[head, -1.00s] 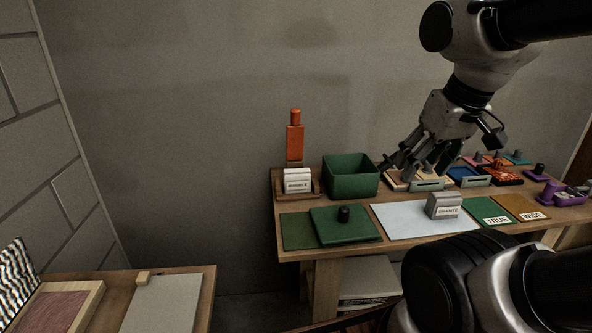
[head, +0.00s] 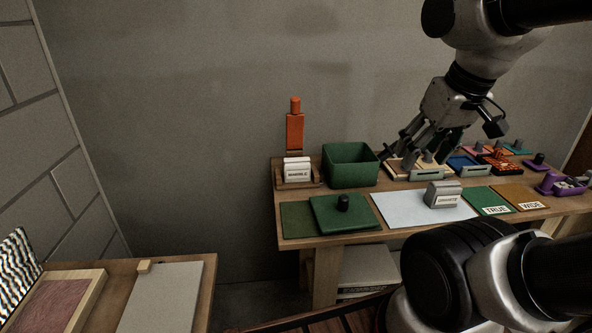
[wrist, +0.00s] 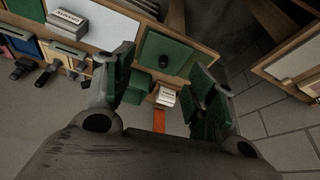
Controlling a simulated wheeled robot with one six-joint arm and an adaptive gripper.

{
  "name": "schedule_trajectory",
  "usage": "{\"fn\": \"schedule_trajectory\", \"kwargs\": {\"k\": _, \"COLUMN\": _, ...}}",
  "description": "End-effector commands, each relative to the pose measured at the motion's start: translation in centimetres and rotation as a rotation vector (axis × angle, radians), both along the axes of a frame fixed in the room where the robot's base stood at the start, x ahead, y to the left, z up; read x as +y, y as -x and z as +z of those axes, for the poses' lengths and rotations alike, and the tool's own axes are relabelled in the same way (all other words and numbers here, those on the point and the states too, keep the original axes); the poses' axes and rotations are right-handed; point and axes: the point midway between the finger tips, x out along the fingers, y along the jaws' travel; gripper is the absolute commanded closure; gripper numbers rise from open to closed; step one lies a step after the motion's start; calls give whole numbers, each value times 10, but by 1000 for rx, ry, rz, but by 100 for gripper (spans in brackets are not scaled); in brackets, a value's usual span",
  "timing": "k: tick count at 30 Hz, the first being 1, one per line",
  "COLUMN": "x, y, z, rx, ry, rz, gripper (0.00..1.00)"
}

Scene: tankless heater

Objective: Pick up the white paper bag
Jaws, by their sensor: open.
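I see nothing that is clearly a white paper bag. A pale, white-looking item with dark lettering (head: 366,265) lies on the shelf under the workbench in the head view, partly hidden by my arm; I cannot tell what it is. My gripper (head: 402,150) is open and empty above the back of the workbench, beside the green bin. In the wrist view, my gripper (wrist: 160,75) has its fingers spread wide, with nothing between them but the bench scene beyond.
The workbench holds a green bin (head: 350,165), a green lid (head: 365,214), a labelled white block (head: 297,172), an orange bottle (head: 295,130), a grey labelled block (head: 442,195) and several coloured trays. A lower table (head: 208,290) stands at left. Floor shows between them.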

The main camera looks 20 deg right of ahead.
Motion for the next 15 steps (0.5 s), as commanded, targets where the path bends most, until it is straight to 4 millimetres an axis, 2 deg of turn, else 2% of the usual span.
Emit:
{"fn": "schedule_trajectory", "kwargs": {"k": 8, "x": 0, "y": 0, "z": 0, "rx": 0, "ry": 0, "rz": 0, "gripper": 44}}
{"fn": "schedule_trajectory", "kwargs": {"k": 11, "x": 2, "y": -1, "z": -1, "rx": 6, "ry": 0, "rz": 10, "gripper": 26}}
{"fn": "schedule_trajectory", "kwargs": {"k": 15, "x": 8, "y": -9, "z": -20, "rx": 100, "ry": 2, "rz": 39, "gripper": 0}}
